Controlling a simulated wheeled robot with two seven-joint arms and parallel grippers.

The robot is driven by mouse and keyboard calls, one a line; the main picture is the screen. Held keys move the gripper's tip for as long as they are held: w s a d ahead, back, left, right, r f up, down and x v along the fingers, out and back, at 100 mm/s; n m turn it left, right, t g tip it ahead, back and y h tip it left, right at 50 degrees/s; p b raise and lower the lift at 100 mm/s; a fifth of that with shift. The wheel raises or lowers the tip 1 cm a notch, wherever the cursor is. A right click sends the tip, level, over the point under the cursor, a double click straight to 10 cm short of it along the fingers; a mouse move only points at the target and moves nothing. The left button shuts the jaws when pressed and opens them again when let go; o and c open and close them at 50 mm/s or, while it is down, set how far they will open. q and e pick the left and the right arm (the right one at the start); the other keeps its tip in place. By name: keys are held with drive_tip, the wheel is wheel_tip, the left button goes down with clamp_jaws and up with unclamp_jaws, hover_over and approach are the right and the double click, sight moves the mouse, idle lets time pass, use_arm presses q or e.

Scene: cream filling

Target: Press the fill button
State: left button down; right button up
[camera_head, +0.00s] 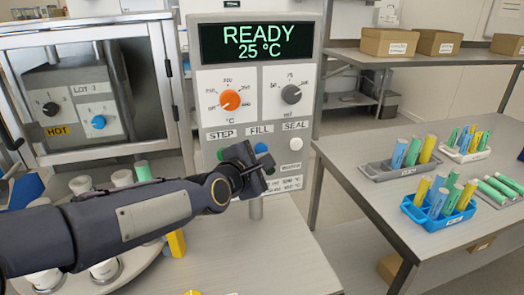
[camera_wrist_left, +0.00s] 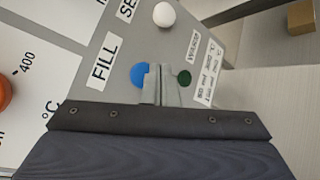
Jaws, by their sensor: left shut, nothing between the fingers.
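The control panel (camera_head: 300,120) stands upright in the middle of the head view, with STEP, FILL and SEAL labels. The blue button (camera_head: 261,148) under FILL is partly hidden behind my left gripper (camera_head: 257,164). In the left wrist view the blue button (camera_wrist_left: 138,74) sits just left of the shut, empty fingertips of my left gripper (camera_wrist_left: 160,86), which overlap its edge. I cannot tell whether they touch it. The display (camera_head: 257,43) reads READY and 25 °C. My right gripper is out of view.
A white button (camera_head: 295,147) lies under SEAL. A dark green round spot (camera_wrist_left: 184,77) is right of the fingertips in the wrist view. An orange knob (camera_head: 230,100) and black knob (camera_head: 291,94) sit above the labels. Racks of coloured tubes (camera_head: 438,208) stand on the right table.

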use_arm(q)
drive_tip(key=shift+w+a+b, duration=0.15)
drive_tip(key=shift+w+b, duration=0.25)
